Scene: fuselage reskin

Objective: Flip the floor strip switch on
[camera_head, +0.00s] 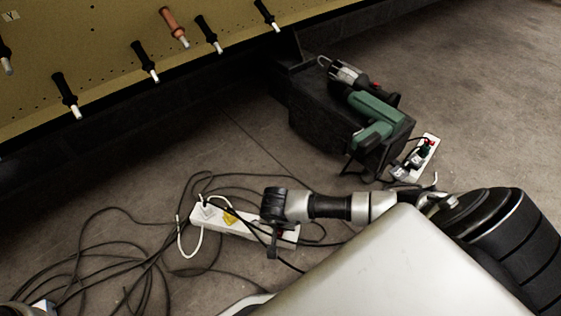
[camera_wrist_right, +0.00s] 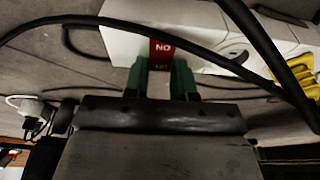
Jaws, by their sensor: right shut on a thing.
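A white floor power strip (camera_head: 252,231) lies on the concrete floor with a yellow plug and a white plug in it. My right gripper (camera_head: 273,248) reaches down over its right part. In the right wrist view, the strip's white body (camera_wrist_right: 120,45) crosses the top. Its red switch (camera_wrist_right: 162,49), with white lettering, shows between the two green fingers of my right gripper (camera_wrist_right: 159,66). The fingers are close together and shut on the switch; their exact contact is partly hidden. A black cable passes in front of the strip. My left gripper is not in view.
Black cables (camera_head: 100,238) tangle across the floor around the strip. A black box (camera_head: 325,120) with a green power tool (camera_head: 375,112) stands beyond it. A second white strip (camera_head: 427,153) lies at right. A yellow panel (camera_head: 110,45) with black-handled pins hangs at upper left.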

